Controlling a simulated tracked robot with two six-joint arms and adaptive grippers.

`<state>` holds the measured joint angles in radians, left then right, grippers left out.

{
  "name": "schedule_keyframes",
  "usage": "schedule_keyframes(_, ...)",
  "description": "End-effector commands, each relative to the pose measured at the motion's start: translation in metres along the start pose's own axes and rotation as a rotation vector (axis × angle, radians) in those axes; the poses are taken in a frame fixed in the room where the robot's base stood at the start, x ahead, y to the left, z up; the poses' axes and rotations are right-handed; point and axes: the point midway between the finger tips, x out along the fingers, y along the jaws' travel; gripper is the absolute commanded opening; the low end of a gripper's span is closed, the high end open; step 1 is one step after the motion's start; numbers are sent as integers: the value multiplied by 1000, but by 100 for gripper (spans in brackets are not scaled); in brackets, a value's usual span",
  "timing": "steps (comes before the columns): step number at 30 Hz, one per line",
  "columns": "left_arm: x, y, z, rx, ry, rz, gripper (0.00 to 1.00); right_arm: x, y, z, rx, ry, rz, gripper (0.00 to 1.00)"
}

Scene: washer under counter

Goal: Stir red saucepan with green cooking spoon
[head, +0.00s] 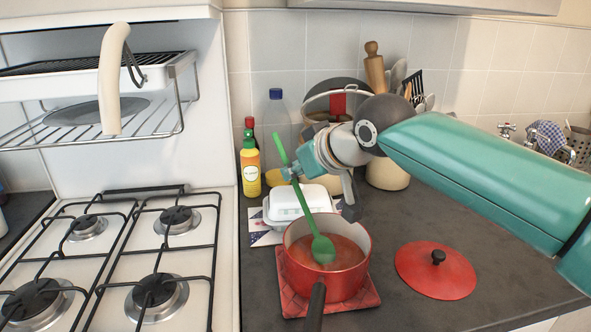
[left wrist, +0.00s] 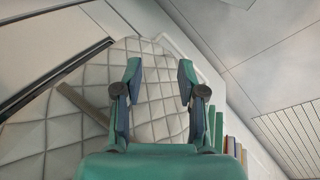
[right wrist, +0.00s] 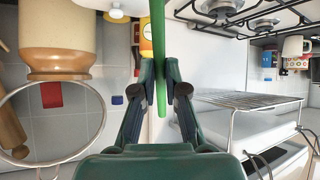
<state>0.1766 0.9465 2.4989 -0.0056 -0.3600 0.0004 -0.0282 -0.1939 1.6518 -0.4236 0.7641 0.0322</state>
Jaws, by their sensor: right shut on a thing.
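The red saucepan (head: 325,279) stands on a red trivet on the counter, with reddish soup inside and its dark handle toward me. The green cooking spoon (head: 301,195) slants down into the pan, its bowl in the soup. My right gripper (head: 286,174) is shut on the upper part of the spoon's handle, above and behind the pan. In the right wrist view the handle (right wrist: 158,60) runs between the fingers (right wrist: 159,95). My left gripper (left wrist: 155,80) is open and empty in the left wrist view; it does not show in the head view.
The red lid (head: 436,272) lies flat right of the pan. A gas hob (head: 150,262) is on the left. A white carton (head: 298,205), a yellow bottle (head: 250,172) and a utensil pot (head: 388,175) stand behind. Counter between pan and lid is clear.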

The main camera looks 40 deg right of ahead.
Motion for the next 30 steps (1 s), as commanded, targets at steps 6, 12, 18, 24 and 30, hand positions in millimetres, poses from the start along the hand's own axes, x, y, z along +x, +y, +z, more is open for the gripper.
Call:
schedule_keyframes(6, -9, 3, 0, 0, 0, 0, 40, -2, 0, -10, 0, 1, 0, 0)
schedule_keyframes(12, -23, 8, 0, 0, 0, 0, 40, -2, 0, -26, 0, 0, 0, 0)
schedule_keyframes(18, -36, 13, 0, 0, 0, 0, 40, -2, 1, -43, 0, 1, 1, 0)
schedule_keyframes(24, -50, 18, 0, 0, 0, 0, 40, -3, 1, -59, 0, 0, 1, 0)
schedule_keyframes(30, -64, 23, 0, 0, 0, 0, 40, -3, 1, -74, 0, 0, 1, 0)
